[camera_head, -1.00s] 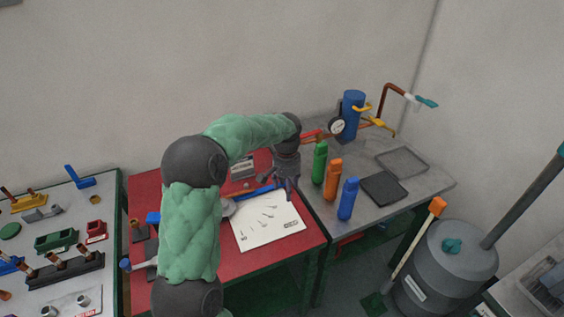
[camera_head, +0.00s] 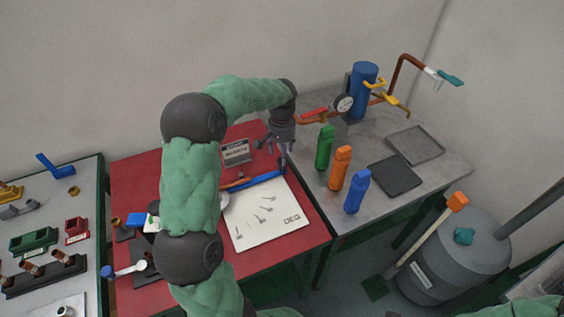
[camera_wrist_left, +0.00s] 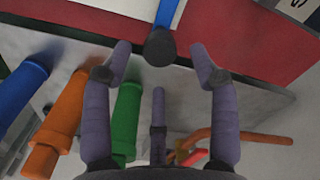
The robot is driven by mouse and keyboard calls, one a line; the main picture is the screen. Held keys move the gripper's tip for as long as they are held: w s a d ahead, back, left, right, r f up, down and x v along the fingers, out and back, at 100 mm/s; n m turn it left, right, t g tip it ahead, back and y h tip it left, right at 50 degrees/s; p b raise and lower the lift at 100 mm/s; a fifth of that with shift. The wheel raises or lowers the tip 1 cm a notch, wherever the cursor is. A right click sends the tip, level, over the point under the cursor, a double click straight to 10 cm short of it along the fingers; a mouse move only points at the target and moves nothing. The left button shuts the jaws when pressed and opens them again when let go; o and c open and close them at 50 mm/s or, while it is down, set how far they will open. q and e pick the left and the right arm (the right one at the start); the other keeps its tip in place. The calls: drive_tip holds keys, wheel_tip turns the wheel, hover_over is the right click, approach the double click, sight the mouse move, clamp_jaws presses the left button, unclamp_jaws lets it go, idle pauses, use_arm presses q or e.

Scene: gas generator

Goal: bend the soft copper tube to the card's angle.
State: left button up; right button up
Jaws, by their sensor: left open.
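A white card (camera_head: 254,222) marked DEG, with several small angle drawings, lies on the red table mat. A blue bar (camera_head: 262,180) lies behind it, with an orange-copper piece (camera_head: 235,184) beside it that may be the soft copper tube; my arm partly hides that area. My left gripper (camera_head: 283,158) is open and empty above the bar's right end. In the left wrist view the bar (camera_wrist_left: 167,13) with its black end cap (camera_wrist_left: 159,47) lies ahead between the spread purple fingers (camera_wrist_left: 161,62), apparently untouched. My right gripper is out of view.
Green (camera_head: 325,148), orange (camera_head: 339,168) and blue (camera_head: 356,191) bottles stand close right of my left gripper. Behind them is a blue cylinder (camera_head: 363,92) with gauge and pipes.

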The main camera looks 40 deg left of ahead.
use_arm(q)
drive_tip(key=shift+f+b, duration=0.6)
drive_tip(key=shift+f, duration=1.65)
clamp_jaws()
